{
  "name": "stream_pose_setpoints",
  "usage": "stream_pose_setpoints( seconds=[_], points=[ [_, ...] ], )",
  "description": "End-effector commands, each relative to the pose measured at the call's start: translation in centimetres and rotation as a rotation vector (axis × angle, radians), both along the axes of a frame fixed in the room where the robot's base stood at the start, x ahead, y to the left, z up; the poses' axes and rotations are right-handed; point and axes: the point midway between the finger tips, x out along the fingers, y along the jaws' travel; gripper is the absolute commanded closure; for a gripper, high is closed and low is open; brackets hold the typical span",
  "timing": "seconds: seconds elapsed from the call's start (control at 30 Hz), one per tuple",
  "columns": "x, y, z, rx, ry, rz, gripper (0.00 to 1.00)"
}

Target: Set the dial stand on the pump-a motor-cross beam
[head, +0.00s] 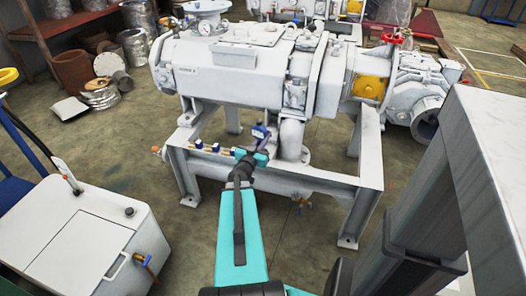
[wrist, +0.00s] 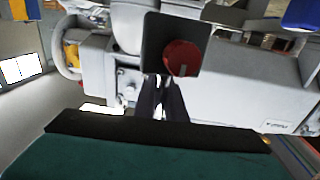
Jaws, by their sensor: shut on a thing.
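My gripper (head: 257,150) is at the end of my teal arm, in front of the pump and over the near side of its frame. In the wrist view its dark fingers (wrist: 162,98) are shut on the dial stand (wrist: 160,35), which shows as a dark square body with a red round face. In the head view the dial stand (head: 260,131) looks like a small dark blue block just beyond the fingers. The near grey cross beam (head: 320,178) of the pump frame runs right of my gripper. I cannot tell whether the stand touches any beam.
The grey pump (head: 235,68) stands above the frame. A pipe with blue-handled fittings (head: 205,146) lies left of my gripper. A white cabinet (head: 75,245) is at lower left, a grey column (head: 425,180) at right. Drums and a shelf stand at upper left.

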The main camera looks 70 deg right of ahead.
Motion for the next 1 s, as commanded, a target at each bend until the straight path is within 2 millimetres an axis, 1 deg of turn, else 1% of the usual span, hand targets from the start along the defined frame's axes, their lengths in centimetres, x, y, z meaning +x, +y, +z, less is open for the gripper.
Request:
stream_pose_setpoints(
  seconds=[0.03,0.13,0.3,0.5,0.67,1.0],
  points=[
    [-0.2,0.7,0.8,-0.005,0.003,0.014,1.0],
    [-0.2,1.9,1.0,-0.009,0.004,0.053,1.0],
    [0.0,4.1,0.9,-0.005,0.005,0.126,1.0],
    [0.4,6.1,0.7,0.008,0.001,0.195,1.0],
    [0.5,6.9,0.4,0.017,-0.002,0.223,1.0],
    [0.7,6.9,0.1,0.016,-0.002,0.229,1.0]
  ],
)
